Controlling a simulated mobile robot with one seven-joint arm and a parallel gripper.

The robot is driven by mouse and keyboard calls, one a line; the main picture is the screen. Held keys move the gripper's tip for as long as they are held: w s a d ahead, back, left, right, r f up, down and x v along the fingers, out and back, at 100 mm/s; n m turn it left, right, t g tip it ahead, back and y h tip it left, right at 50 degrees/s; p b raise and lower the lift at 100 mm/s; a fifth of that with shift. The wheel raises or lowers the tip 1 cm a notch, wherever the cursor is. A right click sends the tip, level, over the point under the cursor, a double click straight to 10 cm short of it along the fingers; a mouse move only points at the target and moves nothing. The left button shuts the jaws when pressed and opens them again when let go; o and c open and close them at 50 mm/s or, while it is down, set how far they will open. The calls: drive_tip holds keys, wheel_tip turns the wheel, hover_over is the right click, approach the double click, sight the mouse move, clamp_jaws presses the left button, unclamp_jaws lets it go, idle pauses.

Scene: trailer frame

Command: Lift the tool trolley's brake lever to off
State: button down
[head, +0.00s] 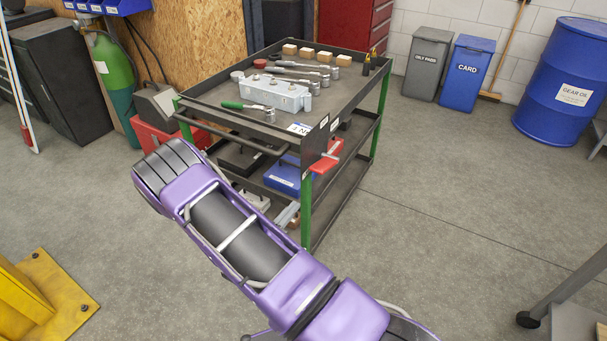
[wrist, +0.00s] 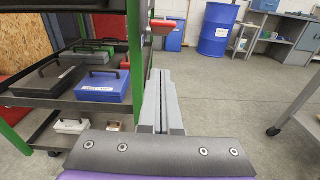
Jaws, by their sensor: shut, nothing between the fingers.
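The tool trolley (head: 247,98) is a dark cart with green posts, left of centre in the head view. Its red lever (head: 326,161) sticks out from the right end below the top tray; it also shows near the top of the wrist view (wrist: 163,28). Which marking it points to cannot be read. My gripper (wrist: 163,75) is shut and empty, its grey fingers pointing forward. In the wrist view the fingertips appear below the lever, apart from it, just right of a green post. In the head view my purple arm hides much of the gripper.
The trolley's top holds a grey box (head: 272,92), sockets and wooden blocks. A blue case (wrist: 103,86) lies on a shelf close left of my fingers. The floor right of the trolley is clear up to the bins and blue drum (head: 563,85).

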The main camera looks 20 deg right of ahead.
drive_tip(key=shift+f, duration=0.45)
drive_tip(key=b, duration=0.1)
approach(322, 163)
drive_tip(key=shift+w+d+f, duration=0.75)
drive_tip(key=shift+d+f, duration=0.05)
drive_tip(key=shift+d, duration=0.35)
